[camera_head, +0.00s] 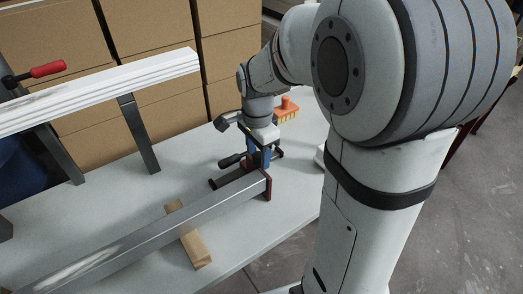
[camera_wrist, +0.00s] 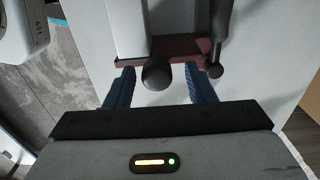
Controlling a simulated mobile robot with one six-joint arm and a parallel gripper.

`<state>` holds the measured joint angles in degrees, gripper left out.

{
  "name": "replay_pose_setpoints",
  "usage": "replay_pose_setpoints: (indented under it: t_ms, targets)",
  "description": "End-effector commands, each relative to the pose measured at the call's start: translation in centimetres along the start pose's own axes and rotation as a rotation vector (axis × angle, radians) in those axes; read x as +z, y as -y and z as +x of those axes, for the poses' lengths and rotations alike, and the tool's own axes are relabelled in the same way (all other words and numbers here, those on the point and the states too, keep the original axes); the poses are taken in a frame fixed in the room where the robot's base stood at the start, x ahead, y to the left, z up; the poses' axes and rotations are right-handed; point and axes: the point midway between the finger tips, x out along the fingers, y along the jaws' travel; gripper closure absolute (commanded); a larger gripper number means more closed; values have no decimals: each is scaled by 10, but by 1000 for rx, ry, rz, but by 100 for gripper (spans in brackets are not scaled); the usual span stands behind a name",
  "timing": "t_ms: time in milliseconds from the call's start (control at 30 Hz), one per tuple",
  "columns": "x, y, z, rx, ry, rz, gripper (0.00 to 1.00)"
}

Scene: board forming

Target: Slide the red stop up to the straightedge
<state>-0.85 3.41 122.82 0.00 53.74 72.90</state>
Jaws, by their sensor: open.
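The straightedge appears to be the long grey metal bar (camera_head: 150,236) running diagonally above the table. The dark red stop (camera_head: 268,186) is at the bar's right end; in the wrist view the stop (camera_wrist: 181,46) lies across the end of the bar (camera_wrist: 126,25). I cannot tell whether they touch. My gripper (camera_head: 260,158) is just behind the bar's end, with its blue fingers down. In the wrist view my gripper (camera_wrist: 161,88) is open, with a round black knob (camera_wrist: 158,73) between its fingers, in front of the stop. The fingers look clear of the knob.
A dark handle (camera_wrist: 219,40) stands close to the right finger. A wooden block (camera_head: 195,246) lies under the bar. An orange brush (camera_head: 285,109) is behind my gripper. A white moulding (camera_head: 100,91) on metal legs crosses the left, with cardboard boxes (camera_head: 150,25) behind.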

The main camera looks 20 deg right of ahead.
Motion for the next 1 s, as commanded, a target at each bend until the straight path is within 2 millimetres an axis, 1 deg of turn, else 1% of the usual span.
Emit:
replay_pose_setpoints:
  t_ms: [167,767,1000]
  targets:
    - [0,0,0,0,0,0,51]
    - [0,1,-1,-4,-1,0,100]
    - [-3,2,-1,-6,-1,2,100]
